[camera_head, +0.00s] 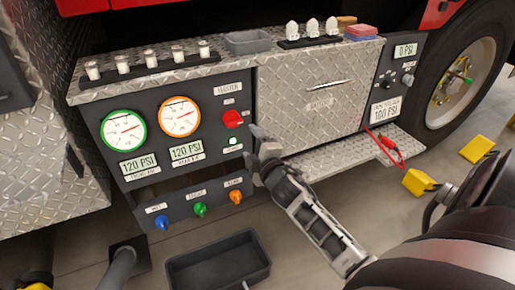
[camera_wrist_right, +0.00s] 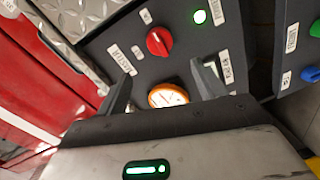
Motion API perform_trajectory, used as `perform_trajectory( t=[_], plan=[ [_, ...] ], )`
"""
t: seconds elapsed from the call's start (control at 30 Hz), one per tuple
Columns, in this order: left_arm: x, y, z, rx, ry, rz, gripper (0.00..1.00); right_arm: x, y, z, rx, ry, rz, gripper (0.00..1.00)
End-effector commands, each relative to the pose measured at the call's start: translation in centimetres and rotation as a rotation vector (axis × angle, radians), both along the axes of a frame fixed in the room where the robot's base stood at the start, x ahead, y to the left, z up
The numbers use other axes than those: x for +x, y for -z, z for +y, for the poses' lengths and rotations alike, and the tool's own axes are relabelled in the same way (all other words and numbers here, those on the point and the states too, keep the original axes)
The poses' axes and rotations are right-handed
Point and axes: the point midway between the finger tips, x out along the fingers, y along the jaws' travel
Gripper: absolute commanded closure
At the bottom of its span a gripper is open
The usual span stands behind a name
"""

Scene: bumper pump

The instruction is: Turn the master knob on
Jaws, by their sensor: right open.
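The red master knob (camera_head: 232,118) sits on the dark panel, under a label reading MASTER. A lit green light (camera_head: 234,141) is just below the knob. In the right wrist view the red knob (camera_wrist_right: 158,42) shows beyond the fingertips, with a pale line across its face, and the green light (camera_wrist_right: 200,17) is lit. My right gripper (camera_head: 255,150) is open and empty, just right of and below the knob in the head view, apart from it. The wrist view also shows its two spread fingers (camera_wrist_right: 163,84). My left gripper is not in view.
A green-rimmed gauge (camera_head: 124,131) and an orange-rimmed gauge (camera_head: 180,117) are left of the knob. Blue (camera_head: 161,222), green (camera_head: 200,210) and orange (camera_head: 236,197) knobs are below. A diamond-plate door (camera_head: 310,105) is to the right. A dark bin (camera_head: 218,265) lies on the floor.

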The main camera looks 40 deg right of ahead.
Motion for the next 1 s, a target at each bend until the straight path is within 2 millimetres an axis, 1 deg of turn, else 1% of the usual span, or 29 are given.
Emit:
perform_trajectory(
  t=[0.03, 0.1, 0.2, 0.3, 0.87, 0.93, 0.97, 1.0],
  plan=[
    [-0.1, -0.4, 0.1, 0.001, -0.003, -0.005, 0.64, -1.0, -0.1, 0.3, 0.001, 0.0, 0.002, 0.31],
    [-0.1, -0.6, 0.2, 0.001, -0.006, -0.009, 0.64, -2.0, -0.1, 0.5, 0.003, -0.001, 0.002, 0.31],
    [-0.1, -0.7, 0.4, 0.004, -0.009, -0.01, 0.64, -3.0, -0.2, 0.7, 0.001, 0.0, 0.001, 0.31],
    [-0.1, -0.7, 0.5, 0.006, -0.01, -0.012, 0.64, -3.5, -0.3, 0.8, 0.001, 0.0, 0.0, 0.31],
    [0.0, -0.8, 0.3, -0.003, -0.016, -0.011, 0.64, -3.6, -0.3, 0.9, 0.001, -0.001, -0.001, 0.31],
    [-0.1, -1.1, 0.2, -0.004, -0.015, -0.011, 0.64, -3.8, -0.4, 1.3, 0.021, -0.005, 0.005, 0.31],
    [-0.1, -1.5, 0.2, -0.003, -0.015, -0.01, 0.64, -4.1, -0.4, 1.7, 0.045, -0.01, 0.01, 0.31],
    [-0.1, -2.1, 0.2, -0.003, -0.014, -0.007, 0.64, -4.7, -0.5, 2.7, 0.102, -0.019, 0.022, 0.31]
  ],
)
